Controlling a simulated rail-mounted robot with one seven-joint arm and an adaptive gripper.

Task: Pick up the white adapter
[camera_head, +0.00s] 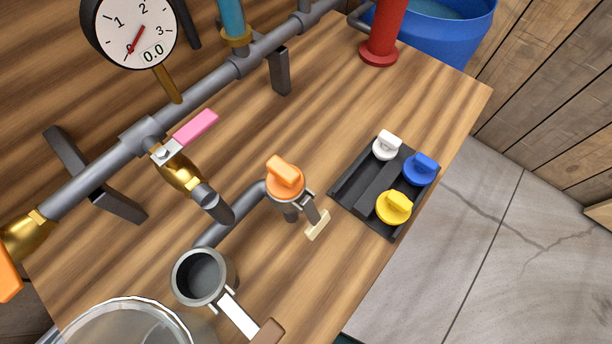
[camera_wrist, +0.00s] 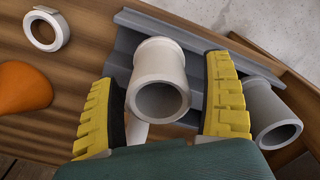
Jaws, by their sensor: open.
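In the head view, a white adapter (camera_head: 386,146) with a raised grip sits at the upper end of a small dark tray (camera_head: 351,192). In the wrist view, my gripper (camera_wrist: 165,85) shows two yellow ribbed fingers with dark inner pads, spread apart. A pale hollow cylinder (camera_wrist: 159,62) lies between them, its open end facing the camera. A gap shows on its right side; contact on the left is unclear. A grey channelled tray (camera_wrist: 125,45) lies behind it. I cannot tell whether this cylinder is the white adapter. My gripper is not visible in the head view.
A blue adapter (camera_head: 421,169) and a yellow adapter (camera_head: 394,208) share the dark tray. An orange-topped fitting (camera_head: 285,178) and grey pipes stand left of it. In the wrist view, a grey cylinder (camera_wrist: 268,112) is close to the right finger; a white ring (camera_wrist: 46,30) lies left.

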